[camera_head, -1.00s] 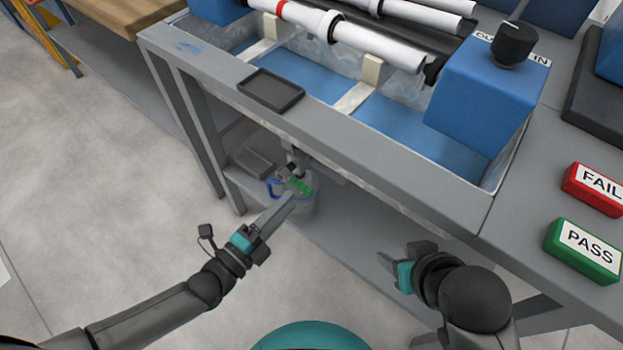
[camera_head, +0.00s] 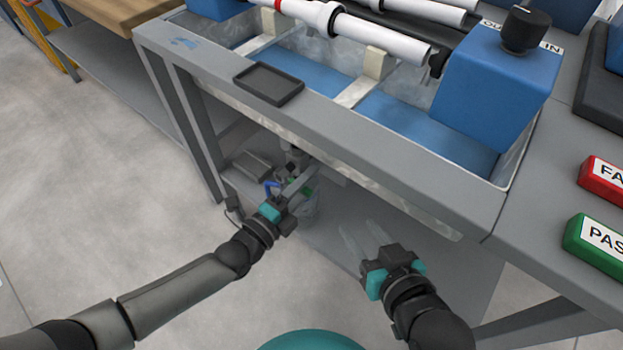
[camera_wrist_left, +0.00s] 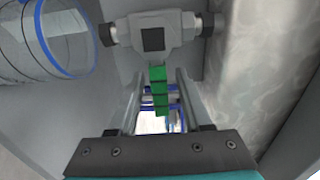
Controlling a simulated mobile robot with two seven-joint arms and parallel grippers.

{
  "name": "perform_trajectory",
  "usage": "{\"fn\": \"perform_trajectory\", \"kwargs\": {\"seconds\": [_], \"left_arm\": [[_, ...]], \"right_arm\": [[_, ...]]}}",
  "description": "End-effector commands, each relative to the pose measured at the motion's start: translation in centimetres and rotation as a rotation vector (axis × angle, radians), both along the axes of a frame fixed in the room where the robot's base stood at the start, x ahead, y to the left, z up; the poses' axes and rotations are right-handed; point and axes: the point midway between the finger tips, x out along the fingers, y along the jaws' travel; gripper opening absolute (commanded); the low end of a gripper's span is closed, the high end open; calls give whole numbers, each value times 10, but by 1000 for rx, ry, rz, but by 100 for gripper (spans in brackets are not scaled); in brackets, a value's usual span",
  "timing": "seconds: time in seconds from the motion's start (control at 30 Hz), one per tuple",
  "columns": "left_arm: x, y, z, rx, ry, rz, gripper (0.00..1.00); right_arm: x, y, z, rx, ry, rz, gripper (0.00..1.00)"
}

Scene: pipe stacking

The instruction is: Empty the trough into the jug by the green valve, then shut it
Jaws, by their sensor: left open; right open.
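The green valve handle (camera_wrist_left: 159,90) sits between the two spread fingers of my left gripper (camera_wrist_left: 156,103) in the left wrist view. It extends from a grey valve body (camera_wrist_left: 155,38). In the head view my open left gripper (camera_head: 303,178) reaches under the trough (camera_head: 384,184), partly hiding the green handle. The clear jug (camera_wrist_left: 52,42) with a blue rim is at the upper left of the wrist view. My right gripper (camera_head: 362,238) is open and empty in front of the lower shelf.
The trough holds blue-looking contents, white pipes (camera_head: 385,38) and a blue pump box (camera_head: 495,95). A small dark tray (camera_head: 268,84) lies on its front edge. Red (camera_head: 604,180) and green (camera_head: 597,245) blocks are at right. The trough's frame leg (camera_head: 196,130) stands left of my left gripper.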

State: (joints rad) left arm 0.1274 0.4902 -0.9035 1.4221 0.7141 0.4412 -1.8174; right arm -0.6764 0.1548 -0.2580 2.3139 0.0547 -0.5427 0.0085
Motion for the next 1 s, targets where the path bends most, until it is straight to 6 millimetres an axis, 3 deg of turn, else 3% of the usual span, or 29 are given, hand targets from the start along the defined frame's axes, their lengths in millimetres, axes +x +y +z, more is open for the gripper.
{"fn": "perform_trajectory", "kwargs": {"seconds": [0.6,1.0], "left_arm": [[9,-7,0,1,-1,-1,48],[9,-7,0,0,-1,-1,3]], "right_arm": [[1,8,4,46,-75,4,50],[1,9,4,45,-74,5,50]]}}
